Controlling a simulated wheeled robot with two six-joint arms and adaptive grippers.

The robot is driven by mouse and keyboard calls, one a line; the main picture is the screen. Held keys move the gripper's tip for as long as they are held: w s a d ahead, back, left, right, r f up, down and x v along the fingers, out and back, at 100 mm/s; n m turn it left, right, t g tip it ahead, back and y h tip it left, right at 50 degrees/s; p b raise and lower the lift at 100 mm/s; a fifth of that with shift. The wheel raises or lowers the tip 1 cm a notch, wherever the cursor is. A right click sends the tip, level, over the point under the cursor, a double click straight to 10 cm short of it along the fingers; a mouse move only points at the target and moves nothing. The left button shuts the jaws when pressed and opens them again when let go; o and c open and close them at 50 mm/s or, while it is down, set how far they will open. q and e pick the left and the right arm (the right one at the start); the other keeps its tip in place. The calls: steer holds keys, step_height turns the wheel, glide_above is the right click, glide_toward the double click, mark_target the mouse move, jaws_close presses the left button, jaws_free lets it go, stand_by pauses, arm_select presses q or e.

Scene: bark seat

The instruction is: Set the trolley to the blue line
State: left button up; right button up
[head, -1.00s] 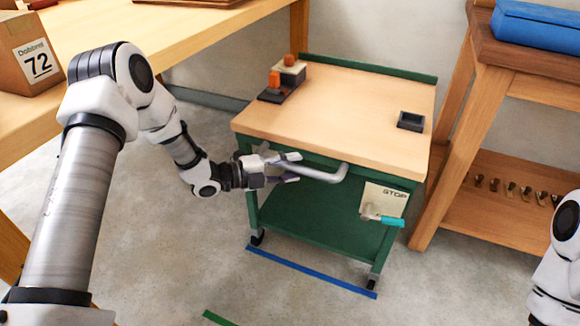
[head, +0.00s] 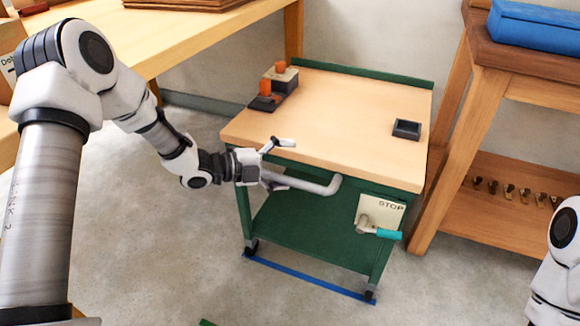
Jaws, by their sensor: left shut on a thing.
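The trolley has a pale wooden top (head: 335,125), a green frame and a lower green shelf (head: 310,230). A grey bar handle (head: 325,187) sticks out from its near side. My left gripper (head: 277,164) is at the left part of this handle and shut on it, with one finger above the bar and one below. The blue line (head: 305,278) lies on the floor along the trolley's near side. The trolley's near wheels (head: 369,294) are at the line, the right one seeming to overlap it. My right gripper is out of view.
A STOP plate (head: 388,206) and a teal-gripped lever (head: 378,233) are on the trolley's near right. Dark blocks with orange parts (head: 266,88) and a small dark tray (head: 407,129) are on top. Wooden benches (head: 190,40) stand left and right (head: 470,110). A green line (head: 207,322) shows at the bottom.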

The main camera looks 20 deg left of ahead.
arm_select(q)
steer(key=shift+a+r, duration=0.15)
steer(key=shift+r, duration=0.65)
steer(key=shift+c, duration=0.4)
steer(key=shift+o, duration=0.3)
steer(key=shift+s+a+r+p, duration=0.3)
steer(key=shift+s+p, duration=0.05)
steer(key=shift+p, duration=0.2)
steer(key=p+v, duration=0.2)
steer(key=v, duration=0.1)
steer(key=shift+s+a+f+p, duration=0.15)
steer(key=shift+a+p, duration=0.05)
steer(key=shift+p, duration=0.1)
steer(key=shift+c, duration=0.6)
steer(key=shift+o, duration=0.4)
steer(key=shift+s+a+p, duration=0.15)
steer(key=shift+s+p, duration=0.1)
steer(key=shift+p, duration=0.05)
steer(key=shift+s+a+r+p, duration=0.25)
steer(key=shift+s+r+p, duration=0.35)
steer(key=shift+s, duration=0.25)
steer(key=c, duration=0.4)
steer(key=shift+s+d+f+m+p, duration=0.15)
steer(key=shift+s+m+p, duration=0.2)
steer(key=shift+p, duration=0.4)
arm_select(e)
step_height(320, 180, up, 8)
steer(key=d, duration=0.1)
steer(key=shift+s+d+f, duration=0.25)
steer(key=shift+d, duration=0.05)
